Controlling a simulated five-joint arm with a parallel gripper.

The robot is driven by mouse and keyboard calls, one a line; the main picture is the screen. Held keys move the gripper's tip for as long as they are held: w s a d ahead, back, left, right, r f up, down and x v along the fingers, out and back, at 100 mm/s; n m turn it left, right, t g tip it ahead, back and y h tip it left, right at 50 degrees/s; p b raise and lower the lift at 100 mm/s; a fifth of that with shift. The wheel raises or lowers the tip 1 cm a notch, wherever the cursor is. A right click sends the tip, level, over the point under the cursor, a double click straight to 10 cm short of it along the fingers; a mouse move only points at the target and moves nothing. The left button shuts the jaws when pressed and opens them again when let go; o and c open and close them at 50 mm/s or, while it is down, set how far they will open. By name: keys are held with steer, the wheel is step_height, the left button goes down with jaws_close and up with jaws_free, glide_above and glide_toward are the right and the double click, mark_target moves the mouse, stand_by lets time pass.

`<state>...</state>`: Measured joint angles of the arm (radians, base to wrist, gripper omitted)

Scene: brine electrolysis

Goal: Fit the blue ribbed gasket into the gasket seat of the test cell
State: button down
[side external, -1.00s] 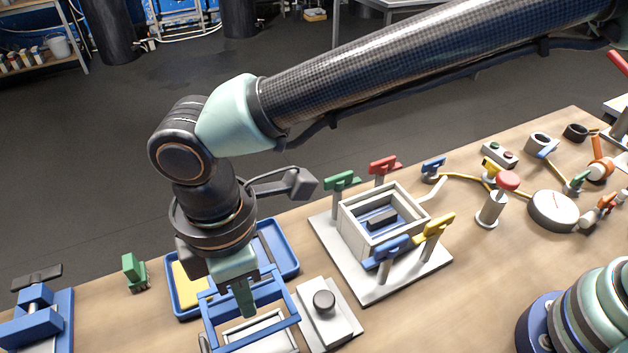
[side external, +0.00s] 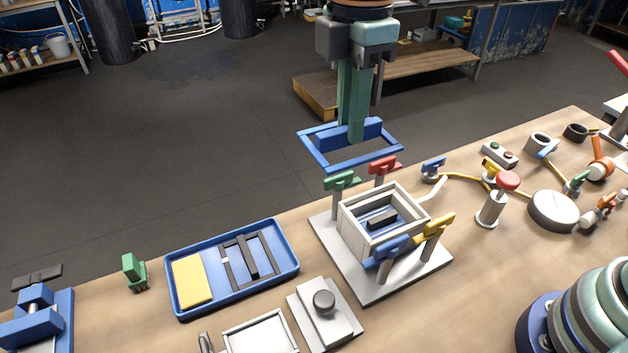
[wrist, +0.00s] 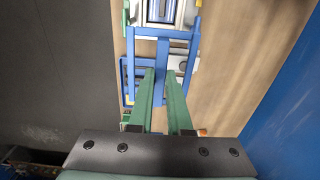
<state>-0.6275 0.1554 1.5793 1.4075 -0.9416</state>
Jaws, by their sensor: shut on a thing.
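My gripper (side external: 352,138) has green fingers, shut on the crossbar of the blue gasket (side external: 364,161), a rectangular frame. It holds the gasket in the air, roughly level, behind and above the test cell. The test cell (side external: 354,236) is a white open-topped box on a pale plate, with blue slats and a dark block inside. Its seat is not clearly told apart. In the wrist view, the gasket (wrist: 163,58) lies beyond the fingers (wrist: 160,75), with the test cell (wrist: 160,8) at the top edge, partly cut off.
Green (side external: 340,181), red (side external: 383,165), yellow (side external: 437,224) and blue (side external: 390,250) clamps stand around the cell. A blue tray (side external: 240,293) with a yellow block and dark pieces lies left. A knobbed plate (side external: 343,327) stands in front. A red-topped post (side external: 492,208) stands right.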

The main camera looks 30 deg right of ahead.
steer(key=d, duration=0.9)
step_height(320, 180, down, 19)
steer(key=shift+w+a+r, duration=0.1)
steer(key=shift+r, duration=0.1)
steer(key=c, duration=0.9)
jaws_free()
steer(key=shift+f, duration=0.1)
steer(key=shift+o, duration=0.2)
